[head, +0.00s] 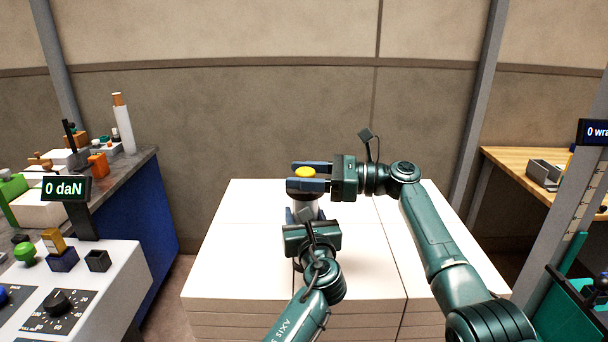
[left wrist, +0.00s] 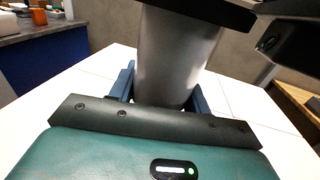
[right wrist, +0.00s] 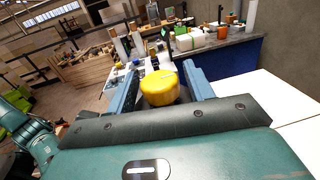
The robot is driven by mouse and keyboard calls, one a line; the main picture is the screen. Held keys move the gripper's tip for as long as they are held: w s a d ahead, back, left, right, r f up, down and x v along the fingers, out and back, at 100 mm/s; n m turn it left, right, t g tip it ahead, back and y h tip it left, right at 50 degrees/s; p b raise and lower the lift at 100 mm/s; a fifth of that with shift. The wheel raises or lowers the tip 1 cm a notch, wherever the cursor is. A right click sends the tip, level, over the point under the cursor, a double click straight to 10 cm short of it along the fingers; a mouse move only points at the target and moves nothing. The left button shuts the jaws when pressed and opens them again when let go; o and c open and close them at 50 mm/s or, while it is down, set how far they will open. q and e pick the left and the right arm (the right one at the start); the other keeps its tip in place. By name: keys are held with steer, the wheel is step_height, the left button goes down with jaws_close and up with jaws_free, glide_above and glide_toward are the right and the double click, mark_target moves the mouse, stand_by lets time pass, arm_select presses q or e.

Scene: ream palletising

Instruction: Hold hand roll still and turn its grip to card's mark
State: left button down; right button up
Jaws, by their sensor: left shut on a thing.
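The hand roll (head: 303,208) is upright over the white stack, a grey cylinder with a yellow top grip (head: 305,172). My left gripper (head: 304,215) is shut on its body from the near side; the left wrist view shows the grey cylinder (left wrist: 175,60) between the blue fingers. My right gripper (head: 308,178) reaches in from the right, its fingers on either side of the yellow grip. In the right wrist view the yellow grip (right wrist: 160,88) sits between the fingers, which look open around it. I cannot make out the card or its mark.
The white stack (head: 250,255) has a broad clear top. At left is a panel with a black dial (head: 58,303) and a "0 daN" display (head: 64,188). A wooden bench (head: 520,168) with a grey tray stands at right, behind a grey post (head: 560,220).

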steer(key=c, duration=0.8)
steer(key=shift+f+m+t, duration=0.1)
steer(key=shift+m+t, duration=0.2)
steer(key=shift+t, duration=0.2)
steer(key=m+t+h, duration=0.1)
steer(key=m+t, duration=0.1)
steer(key=t, duration=0.1)
steer(key=shift+t, duration=0.3)
steer(key=shift+w+m+t+h, duration=0.1)
steer(key=shift+m+t+h, duration=1.2)
steer(key=shift+m+t, duration=0.65)
steer(key=shift+t, duration=0.35)
steer(key=o, duration=1)
